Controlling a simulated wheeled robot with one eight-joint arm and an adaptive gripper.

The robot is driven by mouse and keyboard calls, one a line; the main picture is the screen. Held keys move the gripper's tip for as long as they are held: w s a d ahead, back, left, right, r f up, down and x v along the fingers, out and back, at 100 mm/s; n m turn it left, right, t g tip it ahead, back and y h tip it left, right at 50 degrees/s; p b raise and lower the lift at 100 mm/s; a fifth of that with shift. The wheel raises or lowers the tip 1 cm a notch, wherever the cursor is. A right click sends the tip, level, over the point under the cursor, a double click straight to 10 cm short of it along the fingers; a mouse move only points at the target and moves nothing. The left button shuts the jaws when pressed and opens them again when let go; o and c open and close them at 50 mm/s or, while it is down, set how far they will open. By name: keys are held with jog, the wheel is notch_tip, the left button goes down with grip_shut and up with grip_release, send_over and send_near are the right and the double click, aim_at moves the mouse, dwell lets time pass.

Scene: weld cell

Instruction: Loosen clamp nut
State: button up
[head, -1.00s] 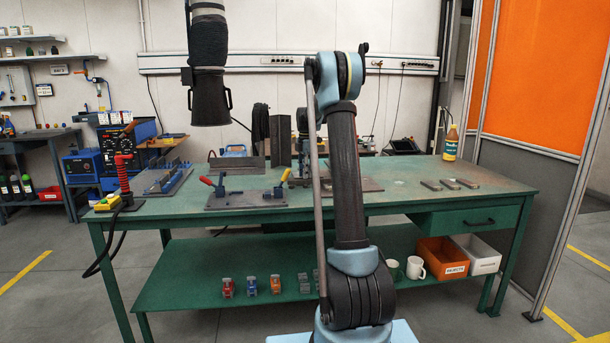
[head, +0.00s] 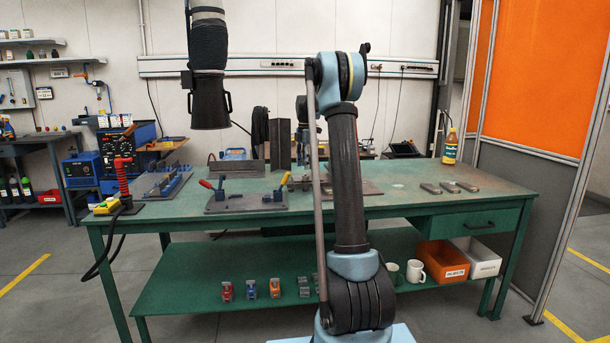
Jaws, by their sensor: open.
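A dark fixture plate (head: 246,203) lies on the green workbench, with a red-handled clamp (head: 212,187) and a yellow-handled clamp (head: 280,186) on it. Another plate (head: 365,188) lies behind my upright arm and is partly covered by it. The clamp nut cannot be made out at this size. The far end of my arm reaches over the bench, mostly behind my own arm links. My gripper (head: 303,150) shows only in part there, open, above the bench; its fingertips and any contact are hidden.
A blue-studded fixture (head: 163,183) and a red torch-like tool (head: 123,180) stand at bench left. Flat metal bars (head: 448,187) and a yellow bottle (head: 450,148) are at right. A black extraction hose (head: 208,75) hangs above. Bins (head: 443,262) and mugs sit on the lower shelf.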

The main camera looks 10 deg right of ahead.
notch_tip(320, 180, up, 6)
dwell(0.5)
jog(key=s+f+m+t, duration=0.15)
jog(key=s+m, duration=1.05)
jog(key=s, duration=2.1)
jog(key=s+f+m, duration=1)
jog(key=s+f, duration=1)
jog(key=s, duration=0.3)
jog(key=shift+s+a+f+t, duration=0.15)
jog(key=shift+s+a+t, duration=0.05)
jog(key=shift+s+t, duration=0.2)
